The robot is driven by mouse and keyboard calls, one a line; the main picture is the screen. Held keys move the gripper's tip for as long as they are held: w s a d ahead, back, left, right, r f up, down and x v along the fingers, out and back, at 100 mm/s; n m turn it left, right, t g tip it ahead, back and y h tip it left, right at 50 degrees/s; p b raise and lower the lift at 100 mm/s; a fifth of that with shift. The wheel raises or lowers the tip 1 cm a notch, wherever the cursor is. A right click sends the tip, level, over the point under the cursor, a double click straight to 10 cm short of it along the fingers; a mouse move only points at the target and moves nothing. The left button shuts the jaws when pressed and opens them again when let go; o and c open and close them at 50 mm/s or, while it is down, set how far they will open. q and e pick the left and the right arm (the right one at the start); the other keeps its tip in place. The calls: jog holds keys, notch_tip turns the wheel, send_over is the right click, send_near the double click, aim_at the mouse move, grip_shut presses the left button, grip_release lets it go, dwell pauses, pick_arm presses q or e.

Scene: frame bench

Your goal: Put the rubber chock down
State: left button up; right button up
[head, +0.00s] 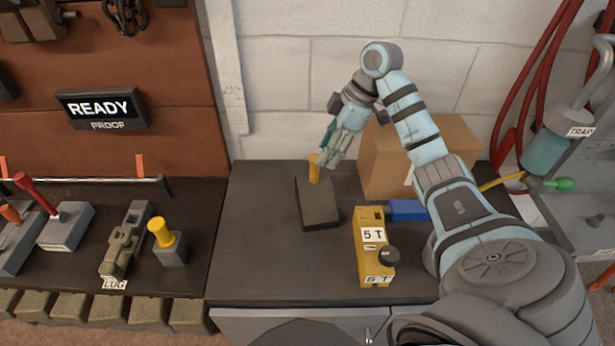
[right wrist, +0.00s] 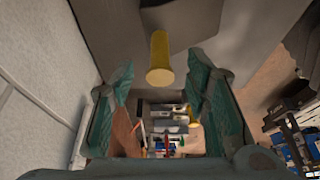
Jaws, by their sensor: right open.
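The rubber chock (head: 319,207) is a dark block with an upright yellow peg (head: 314,168). It rests on the dark bench top (head: 262,255) in the head view. My right gripper (head: 327,160) is just beside the peg's top, above the block. In the right wrist view, its teal fingers stand wide apart and the yellow peg (right wrist: 160,58) shows between them, with no finger seen touching it. My left gripper is not in view.
A cardboard box (head: 440,141) stands behind my right arm. A yellow 5 T block (head: 374,250) and a blue piece (head: 408,210) are to the chock's right. Another yellow-pegged block (head: 170,248) stands on the left bench. The bench front left is clear.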

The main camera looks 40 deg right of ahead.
aim_at(315, 180)
jog(key=shift+s+a+f, duration=0.25)
jog(key=shift+s+f, duration=0.1)
jog(key=shift+s, duration=0.1)
jog(key=shift+s+a+f, duration=0.2)
jog(key=shift+s+f, duration=0.15)
jog(key=shift+s, duration=0.1)
jog(key=shift+w+a+f, duration=0.2)
jog(key=shift+a+f, duration=0.05)
jog(key=shift+f, duration=0.3)
jog(key=w+f, duration=0.1)
jog(key=f, duration=0.1)
jog(key=w+a+f, duration=0.1)
jog(key=w, duration=0.1)
jog(key=shift+f, duration=0.4)
jog(key=shift+w+f, duration=0.4)
jog(key=shift+f, duration=0.15)
jog(key=shift+s+r, duration=0.1)
jog(key=shift+s, duration=0.1)
jog(key=shift+s+r, duration=0.15)
jog(key=shift+s, duration=0.1)
jog(key=shift+c, duration=1.2)
jog(key=shift+s, duration=0.15)
jog(key=c, duration=0.6)
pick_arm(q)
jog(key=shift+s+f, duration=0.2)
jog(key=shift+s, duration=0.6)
pick_arm(e)
grip_shut()
